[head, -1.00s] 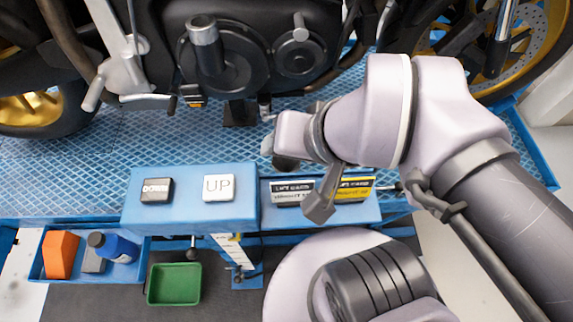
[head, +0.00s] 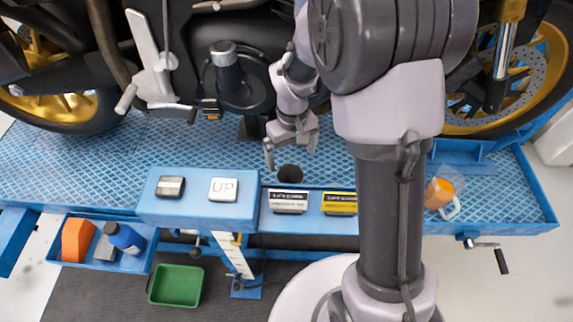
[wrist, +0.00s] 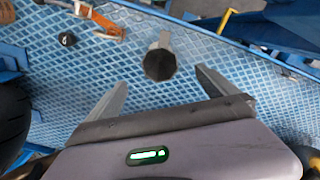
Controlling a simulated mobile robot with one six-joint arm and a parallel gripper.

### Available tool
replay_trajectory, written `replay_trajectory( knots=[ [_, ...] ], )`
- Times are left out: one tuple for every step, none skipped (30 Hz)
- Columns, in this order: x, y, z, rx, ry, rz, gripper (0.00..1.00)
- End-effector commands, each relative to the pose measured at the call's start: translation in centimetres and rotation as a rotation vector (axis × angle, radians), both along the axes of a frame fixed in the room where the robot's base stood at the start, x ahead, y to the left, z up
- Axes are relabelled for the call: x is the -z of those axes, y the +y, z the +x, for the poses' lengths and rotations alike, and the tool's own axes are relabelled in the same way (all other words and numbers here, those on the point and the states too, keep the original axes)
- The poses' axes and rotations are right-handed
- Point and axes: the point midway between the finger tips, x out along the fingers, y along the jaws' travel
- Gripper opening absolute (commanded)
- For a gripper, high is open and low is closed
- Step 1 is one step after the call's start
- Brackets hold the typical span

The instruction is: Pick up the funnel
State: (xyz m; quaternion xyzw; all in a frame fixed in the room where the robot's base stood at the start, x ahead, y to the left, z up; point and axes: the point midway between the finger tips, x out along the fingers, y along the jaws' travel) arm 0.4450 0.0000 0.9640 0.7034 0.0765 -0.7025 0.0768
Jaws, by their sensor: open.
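A black, round-rimmed thing, which I take to be the funnel (head: 289,173), is on the blue lift deck near its front edge, behind the label plates. It also shows in the wrist view as a dark many-sided shape (wrist: 160,66) with a grey piece behind it. My gripper (head: 290,153) is open and empty, pointing down just above and behind the funnel in the head view. In the wrist view my gripper (wrist: 161,78) has its fingers spread, with the funnel centred just beyond the tips. I cannot tell the exact gap.
The motorcycle (head: 238,85) stands close behind my gripper. A blue control box (head: 195,205) with UP and DOWN buttons is at the front left. An orange jug (head: 438,193) lies on the deck at right. A green tray (head: 176,285) is below. The deck around the funnel is mostly clear.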

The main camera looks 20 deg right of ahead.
Motion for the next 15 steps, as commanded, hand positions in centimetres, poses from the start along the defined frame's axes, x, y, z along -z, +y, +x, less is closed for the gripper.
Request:
replay_trajectory(
  knots=[
    [2.3, 0.0, -0.1, 0.0, 0.005, 0.0, 0.98],
    [3.3, 0.0, -0.1, 0.0, 0.005, 0.0, 0.98],
    [4.6, 0.0, -0.1, 0.001, 0.004, 0.0, 0.98],
    [5.4, 0.0, -0.1, 0.001, 0.004, 0.0, 0.98],
    [6.2, 0.0, -0.1, 0.002, 0.004, 0.0, 0.98],
    [7.2, 0.0, -0.1, 0.002, 0.003, 0.0, 0.98],
    [7.8, 0.0, -0.1, 0.002, 0.003, 0.0, 0.98],
    [8.3, 0.0, -0.1, 0.002, 0.002, 0.001, 0.98],
    [8.8, 0.0, -0.1, 0.003, 0.002, 0.001, 0.98],
    [9.0, 0.0, -0.1, 0.003, 0.001, 0.0, 0.98],
    [9.2, 0.0, 0.0, 0.003, 0.001, 0.0, 0.98],
    [9.5, 0.0, 0.0, 0.003, 0.0, 0.0, 0.98],
    [9.7, 0.0, 0.0, 0.003, 0.001, 0.0, 0.98],
    [10.0, 0.0, 0.0, 0.003, 0.001, 0.0, 0.98],
    [10.6, -0.1, 0.0, 0.003, 0.001, 0.0, 0.98]
  ],
)
